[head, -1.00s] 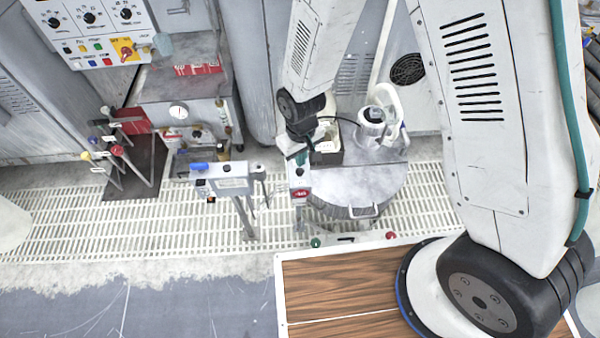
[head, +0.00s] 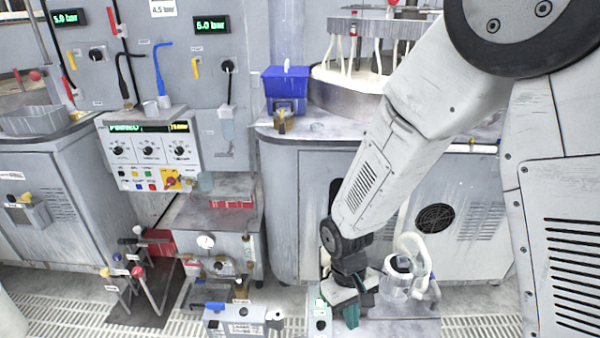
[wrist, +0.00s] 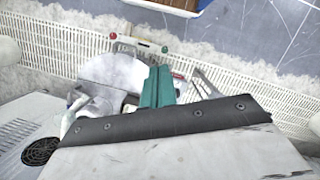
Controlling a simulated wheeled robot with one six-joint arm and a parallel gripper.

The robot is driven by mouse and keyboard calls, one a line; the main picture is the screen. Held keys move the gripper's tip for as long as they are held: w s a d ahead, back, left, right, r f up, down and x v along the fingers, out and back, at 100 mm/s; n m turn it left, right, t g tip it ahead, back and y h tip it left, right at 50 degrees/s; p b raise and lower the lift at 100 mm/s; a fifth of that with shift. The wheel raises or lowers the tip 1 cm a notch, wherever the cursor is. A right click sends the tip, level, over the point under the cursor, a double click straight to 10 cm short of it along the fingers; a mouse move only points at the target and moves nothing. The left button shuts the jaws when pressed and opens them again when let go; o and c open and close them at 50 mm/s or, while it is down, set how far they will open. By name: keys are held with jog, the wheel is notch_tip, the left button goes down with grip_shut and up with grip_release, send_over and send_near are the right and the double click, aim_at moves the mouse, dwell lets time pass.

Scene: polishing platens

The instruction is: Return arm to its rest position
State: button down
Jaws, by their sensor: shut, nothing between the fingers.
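My gripper (head: 352,312) hangs at the end of my white arm, low and right of centre in the head view. Its green fingers point down and are closed with nothing held. In the wrist view my gripper (wrist: 158,88) shows as green fingers pressed together above the round grey stand. Beside it in the head view, to the right, is a clear jug-like vessel with a white handle (head: 408,268). The lower part of the fingers overlaps the stand top in the picture, and I cannot tell the gap.
A control box (head: 153,150) hangs on the wall panel at left. A blue bin (head: 286,90) and a round polishing machine (head: 345,95) stand on the counter behind. Valve levers (head: 140,275) rise at lower left. Slatted grating (head: 70,315) covers the floor.

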jog(key=s+d+r+m+t, duration=0.1)
jog(key=s+d+r, duration=0.3)
jog(key=r, duration=0.5)
jog(key=s+d+r+m+t+y, duration=0.1)
jog(key=s+d+r+m, duration=0.1)
jog(key=s+d+r, duration=0.3)
jog(key=s+d+r+m+t, duration=0.2)
jog(key=s+d+r, duration=0.2)
jog(key=r, duration=1)
jog(key=shift+s+d, duration=0.15)
jog(key=shift+d, duration=1.05)
jog(key=shift+r, duration=0.1)
